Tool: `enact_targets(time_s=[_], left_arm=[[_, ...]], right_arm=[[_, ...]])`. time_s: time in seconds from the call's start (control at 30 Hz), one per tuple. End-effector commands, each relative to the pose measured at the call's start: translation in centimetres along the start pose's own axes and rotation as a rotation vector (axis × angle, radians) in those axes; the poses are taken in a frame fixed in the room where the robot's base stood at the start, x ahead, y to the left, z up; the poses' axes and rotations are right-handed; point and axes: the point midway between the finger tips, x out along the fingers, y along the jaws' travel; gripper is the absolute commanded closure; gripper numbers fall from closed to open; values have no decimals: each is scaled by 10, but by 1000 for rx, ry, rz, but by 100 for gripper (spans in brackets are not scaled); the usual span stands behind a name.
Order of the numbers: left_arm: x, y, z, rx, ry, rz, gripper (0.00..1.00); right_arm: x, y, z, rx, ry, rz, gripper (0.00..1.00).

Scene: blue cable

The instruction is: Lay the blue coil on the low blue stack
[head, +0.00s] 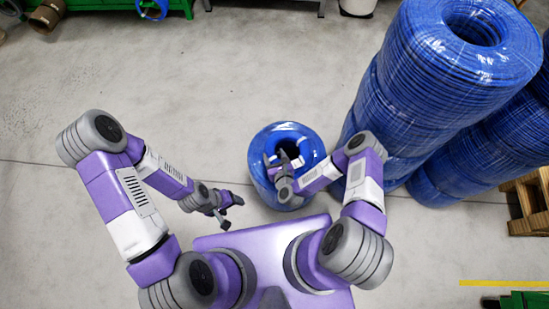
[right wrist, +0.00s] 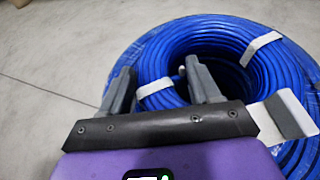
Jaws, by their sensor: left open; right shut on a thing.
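The low blue stack (head: 259,166) stands on the floor in front of me, just left of the tall stacks. My right gripper (head: 284,165) is over it, shut on the blue coil (right wrist: 230,45), which has pale ties around it. In the right wrist view the fingers (right wrist: 160,88) straddle the coil's near rim by one tie. The coil lies over the wider stack top (right wrist: 128,62), which shows around it. Whether coil and stack touch is hard to tell. My left gripper (head: 228,206) is open and empty, left of the stack above bare floor.
A tall stack of blue cable coils (head: 410,105) rises close to the right of the low stack, with more coil stacks (head: 497,140) behind it. A wooden pallet (head: 532,203) is at the right edge. Green benches (head: 107,3) line the back. The floor at left is clear.

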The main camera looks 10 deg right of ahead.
Motion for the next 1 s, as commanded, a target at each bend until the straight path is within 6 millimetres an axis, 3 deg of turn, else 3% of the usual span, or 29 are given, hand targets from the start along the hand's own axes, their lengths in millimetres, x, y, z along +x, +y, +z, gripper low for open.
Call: enact_targets(time_s=[0.1,0.13,0.3,0.67,0.77,1.0], left_arm=[[-1,0,0,0,0,0,32],[-1,0,0,0,0,0,32],[-1,0,0,0,0,0,32],[-4,1,0,0,0,0,32],[-9,4,0,0,0,0,32],[-27,10,1,0,0,0,32]], right_arm=[[-1,0,0,5,3,2,95],[-1,0,-1,7,8,2,36],[-1,0,-1,6,7,2,11],[-6,0,0,6,8,1,11],[-20,0,1,8,9,2,11],[-72,0,2,9,11,0,11]])
